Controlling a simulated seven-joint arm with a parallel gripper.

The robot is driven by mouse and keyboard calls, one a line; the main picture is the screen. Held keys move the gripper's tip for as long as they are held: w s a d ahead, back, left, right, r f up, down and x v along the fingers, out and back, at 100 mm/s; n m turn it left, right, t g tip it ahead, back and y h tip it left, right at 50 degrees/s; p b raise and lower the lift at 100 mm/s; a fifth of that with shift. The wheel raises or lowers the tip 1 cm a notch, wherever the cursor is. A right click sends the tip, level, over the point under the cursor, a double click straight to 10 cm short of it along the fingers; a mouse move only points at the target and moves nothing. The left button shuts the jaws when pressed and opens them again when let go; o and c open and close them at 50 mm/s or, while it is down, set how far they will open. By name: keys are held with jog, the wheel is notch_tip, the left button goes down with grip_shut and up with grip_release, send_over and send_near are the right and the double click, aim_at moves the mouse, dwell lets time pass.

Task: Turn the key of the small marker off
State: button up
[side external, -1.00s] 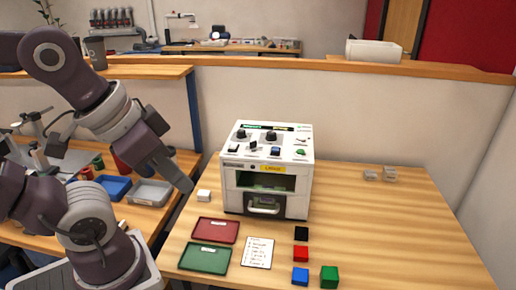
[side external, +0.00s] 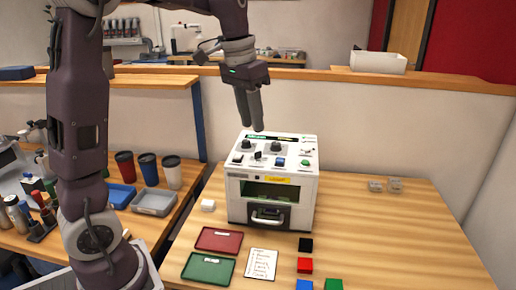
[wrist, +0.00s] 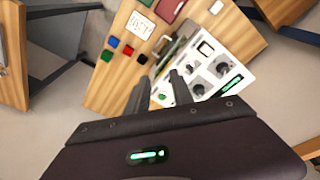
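The small marker is a white box (side external: 234,190) on the wooden table, with a dark window and a handle on its front. Its sloped top panel carries two black round knobs, a blue button, a green button and small black switches. A small upright dark piece (side external: 257,156) at the panel's middle looks like the key; its angle is too small to read. The panel also shows in the wrist view (wrist: 212,75), partly hidden by my fingers. My gripper (side external: 251,128) points down above the back of the panel, apart from it. Its fingers (wrist: 160,78) stand apart with nothing between them.
A red tray (side external: 219,240), a green tray (side external: 208,268) and a written sheet (side external: 261,264) lie before the marker. Several coloured cubes stand at the front right, including a red one (side external: 305,265). A white block (side external: 208,205) sits left of the marker. The table's right side is mostly clear.

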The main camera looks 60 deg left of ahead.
jog(key=g, duration=0.2)
send_near(258, 156)
jog(key=shift+d+f+m+y, duration=0.1)
jog(key=shift+d+m+y, duration=0.05)
jog(key=shift+m+y, duration=0.15)
notch_tip(258, 156, down, 7)
jog(key=shift+f, duration=0.15)
jog(key=shift+c, duration=0.5)
grip_shut()
